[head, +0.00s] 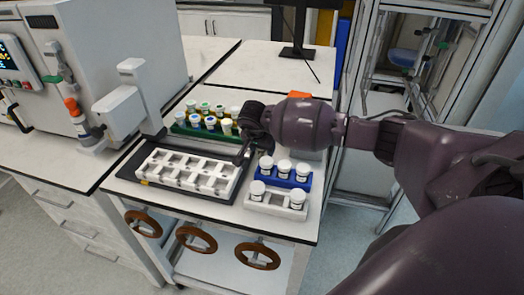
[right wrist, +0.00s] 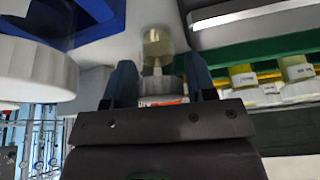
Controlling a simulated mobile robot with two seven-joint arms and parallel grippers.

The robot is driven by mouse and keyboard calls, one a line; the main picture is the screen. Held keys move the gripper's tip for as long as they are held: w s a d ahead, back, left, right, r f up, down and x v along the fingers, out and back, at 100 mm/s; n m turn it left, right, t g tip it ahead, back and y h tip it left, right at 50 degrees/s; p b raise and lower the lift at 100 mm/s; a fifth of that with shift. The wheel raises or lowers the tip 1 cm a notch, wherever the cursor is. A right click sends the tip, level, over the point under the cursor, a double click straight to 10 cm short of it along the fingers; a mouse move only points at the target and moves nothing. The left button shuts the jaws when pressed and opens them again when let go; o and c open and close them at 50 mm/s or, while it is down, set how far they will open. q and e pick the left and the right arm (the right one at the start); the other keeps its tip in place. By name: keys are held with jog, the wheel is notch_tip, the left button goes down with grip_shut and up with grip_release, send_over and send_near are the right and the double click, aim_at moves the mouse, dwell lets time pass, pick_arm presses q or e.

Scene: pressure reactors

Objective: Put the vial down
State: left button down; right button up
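My right gripper (head: 241,156) is over the work table, beside the right end of the white slotted rack (head: 158,181). In the right wrist view its two dark fingers (right wrist: 160,82) are on either side of a small vial (right wrist: 157,50) with a yellowish part, a narrow clear neck and a grey band. The fingers appear to touch it on both sides. In the head view the vial cannot be made out behind the gripper. The white rack's slots look empty. My left gripper is not in view.
A green rack (head: 188,134) with several capped vials stands behind the white rack. A blue rack (head: 296,183) and a pale rack (head: 276,208) with white-capped jars stand at the right. A large machine (head: 105,50) stands on the left.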

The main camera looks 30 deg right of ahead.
jog(key=c, duration=0.6)
notch_tip(320, 180, up, 20)
jog(key=shift+r, duration=0.1)
jog(key=shift+c, duration=0.2)
jog(key=s+a+f+n+t+y, duration=0.1)
jog(key=s+a+f+n+y, duration=0.1)
jog(key=s+a+f+n, duration=0.3)
jog(key=s+a+f+n+t+y, duration=0.1)
jog(key=s+a+f+n, duration=0.5)
jog(key=a, duration=0.6)
jog(key=shift+s+a+n+y, duration=0.3)
jog(key=shift+s+y, duration=0.2)
jog(key=shift+s, duration=0.55)
